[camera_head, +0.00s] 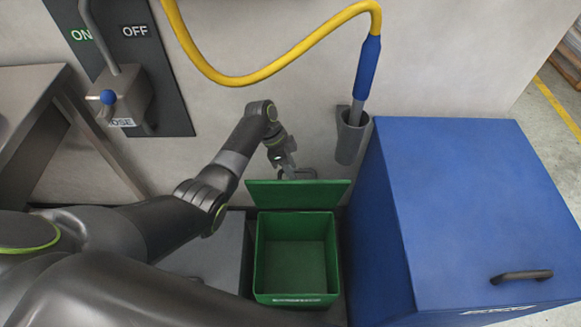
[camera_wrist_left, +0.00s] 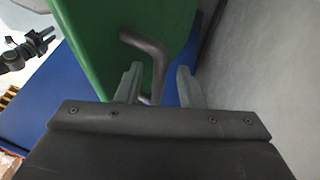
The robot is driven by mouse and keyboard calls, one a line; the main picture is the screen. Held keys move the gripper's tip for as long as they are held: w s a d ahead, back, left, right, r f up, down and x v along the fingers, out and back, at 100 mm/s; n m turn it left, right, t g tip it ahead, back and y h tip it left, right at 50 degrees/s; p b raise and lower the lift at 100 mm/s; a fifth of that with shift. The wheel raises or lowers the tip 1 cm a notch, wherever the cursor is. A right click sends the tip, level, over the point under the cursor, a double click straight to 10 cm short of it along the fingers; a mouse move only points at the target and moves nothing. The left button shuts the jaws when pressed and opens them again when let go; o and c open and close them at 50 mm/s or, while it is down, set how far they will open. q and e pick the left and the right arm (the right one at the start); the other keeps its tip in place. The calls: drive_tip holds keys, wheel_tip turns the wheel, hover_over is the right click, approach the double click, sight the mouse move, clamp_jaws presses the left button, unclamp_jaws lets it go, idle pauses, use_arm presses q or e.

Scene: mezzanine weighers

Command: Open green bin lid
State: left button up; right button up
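The green bin (camera_head: 261,262) stands open and looks empty. Its green lid (camera_head: 300,194) is raised at the back, near upright by the wall. My left gripper (camera_head: 288,166) is behind the lid. In the left wrist view, the lid's dark bent handle (camera_wrist_left: 148,45) reaches between the fingers of my left gripper (camera_wrist_left: 160,78). The fingers are apart, with a gap around the handle. A small dark gripper, my right one (camera_wrist_left: 46,38), shows at the left wrist view's left edge; its fingers look apart. It does not show in the head view.
A blue bin (camera_head: 470,190) with a shut lid and dark handle (camera_head: 522,276) stands right of the green one. A grey box (camera_head: 215,255) is at its left. A yellow hose (camera_head: 300,48) with a blue nozzle hangs in a wall holder (camera_head: 350,138) above the lid.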

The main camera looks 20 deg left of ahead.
use_arm(q)
drive_tip(key=p+v, duration=0.2)
drive_tip(key=v, duration=1.5)
drive_tip(key=shift+r, duration=0.1)
